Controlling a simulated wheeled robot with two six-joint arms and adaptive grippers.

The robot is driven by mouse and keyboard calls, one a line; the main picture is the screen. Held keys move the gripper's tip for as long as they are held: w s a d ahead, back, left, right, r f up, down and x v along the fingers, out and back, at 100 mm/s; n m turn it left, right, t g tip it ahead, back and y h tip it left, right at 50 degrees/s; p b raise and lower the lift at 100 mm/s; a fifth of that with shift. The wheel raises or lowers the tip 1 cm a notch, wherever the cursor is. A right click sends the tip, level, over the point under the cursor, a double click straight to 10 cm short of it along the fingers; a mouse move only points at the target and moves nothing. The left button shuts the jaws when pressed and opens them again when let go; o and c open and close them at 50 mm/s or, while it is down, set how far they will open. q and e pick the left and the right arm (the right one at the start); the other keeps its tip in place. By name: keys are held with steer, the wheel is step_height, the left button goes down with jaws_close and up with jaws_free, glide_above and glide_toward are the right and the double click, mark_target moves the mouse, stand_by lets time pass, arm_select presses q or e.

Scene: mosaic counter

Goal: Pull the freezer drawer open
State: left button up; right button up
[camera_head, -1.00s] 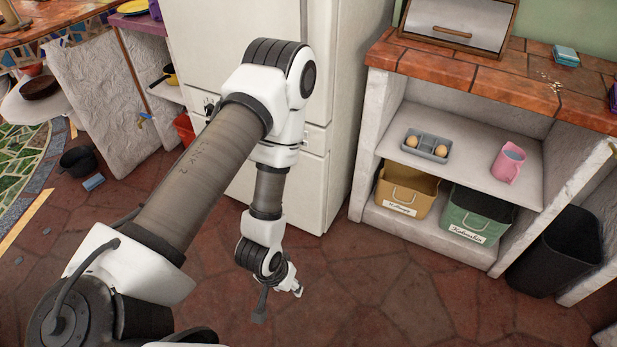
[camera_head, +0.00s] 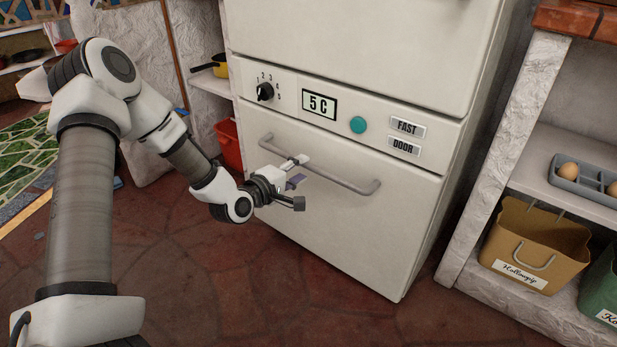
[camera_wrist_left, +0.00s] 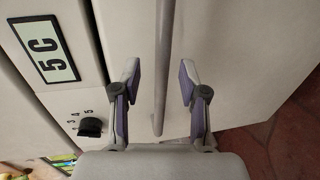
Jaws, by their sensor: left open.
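The white freezer drawer (camera_head: 345,215) is the lower front of the fridge, below the control panel, and looks closed. Its long grey bar handle (camera_head: 340,178) runs across the upper part of the drawer front. My left gripper (camera_head: 298,180) is in front of the handle's left half, with its fingers apart. In the left wrist view, the handle (camera_wrist_left: 162,70) runs between the two open fingertips (camera_wrist_left: 160,82). I cannot tell whether either finger touches it. My right gripper is not in view.
The control panel has a black dial (camera_head: 265,91), a 5 C display (camera_head: 319,103) and a teal button (camera_head: 358,125). A shelf unit with a tan bin (camera_head: 535,245) and egg tray (camera_head: 583,181) stands at right. A red bin (camera_head: 229,143) is at left. The floor in front is clear.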

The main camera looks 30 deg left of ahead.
mark_target(306, 167)
arm_select(q)
steer(key=x, duration=0.1)
steer(key=b+x, duration=0.1)
steer(key=x, duration=0.1)
steer(key=shift+w+f, duration=0.15)
steer(key=shift+f, duration=0.25)
steer(key=shift+w+r, duration=0.1)
steer(key=shift+w, duration=0.35)
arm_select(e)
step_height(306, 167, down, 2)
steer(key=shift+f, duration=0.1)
arm_select(q)
jaws_close()
steer(key=shift+s, duration=0.1)
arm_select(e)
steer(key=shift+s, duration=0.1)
